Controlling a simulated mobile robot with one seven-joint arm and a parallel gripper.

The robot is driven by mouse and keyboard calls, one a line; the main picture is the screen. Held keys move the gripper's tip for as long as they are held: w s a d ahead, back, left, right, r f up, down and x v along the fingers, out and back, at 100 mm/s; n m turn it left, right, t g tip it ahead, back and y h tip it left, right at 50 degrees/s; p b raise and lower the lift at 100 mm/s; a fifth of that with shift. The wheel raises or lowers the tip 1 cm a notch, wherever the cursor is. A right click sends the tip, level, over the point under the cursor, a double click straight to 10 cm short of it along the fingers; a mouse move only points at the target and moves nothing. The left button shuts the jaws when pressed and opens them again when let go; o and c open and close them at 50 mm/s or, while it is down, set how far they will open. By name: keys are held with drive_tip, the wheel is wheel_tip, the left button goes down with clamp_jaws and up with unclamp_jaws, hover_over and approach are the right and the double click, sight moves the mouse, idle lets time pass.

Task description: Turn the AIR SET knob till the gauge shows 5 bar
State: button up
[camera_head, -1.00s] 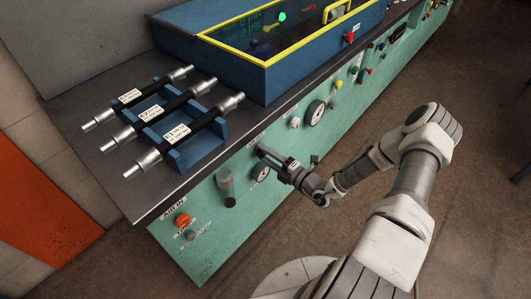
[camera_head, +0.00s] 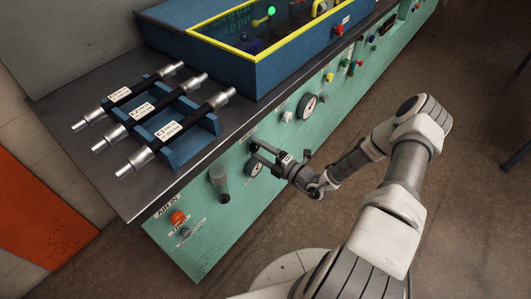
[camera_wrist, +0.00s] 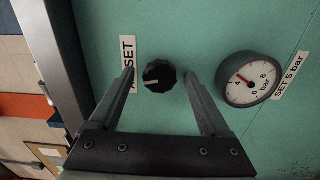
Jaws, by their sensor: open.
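The AIR SET knob (camera_wrist: 159,76) is black and ridged, with a white pointer mark, on the green panel in the wrist view. Its label (camera_wrist: 128,65) is partly covered by a finger. My gripper (camera_wrist: 160,74) is open, one finger on each side of the knob; a gap shows on both sides. The round gauge (camera_wrist: 249,79) is to the right, its red needle near the 4, exact reading unclear. A "SET 5 bar" label (camera_wrist: 291,75) is beside it.
A dark benchtop edge (camera_head: 190,178) overhangs the panel close to my gripper. A grey cylindrical fitting (camera_head: 219,179) and an orange AIR IN knob (camera_head: 178,217) are to the left. Another gauge (camera_head: 306,106) is to the right. Hoses (camera_head: 154,107) lie in a blue rack above.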

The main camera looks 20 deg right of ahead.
drive_tip(key=p+v, duration=0.1)
drive_tip(key=v, duration=1.6)
drive_tip(key=shift+s, duration=0.15)
drive_tip(key=shift+r, duration=0.1)
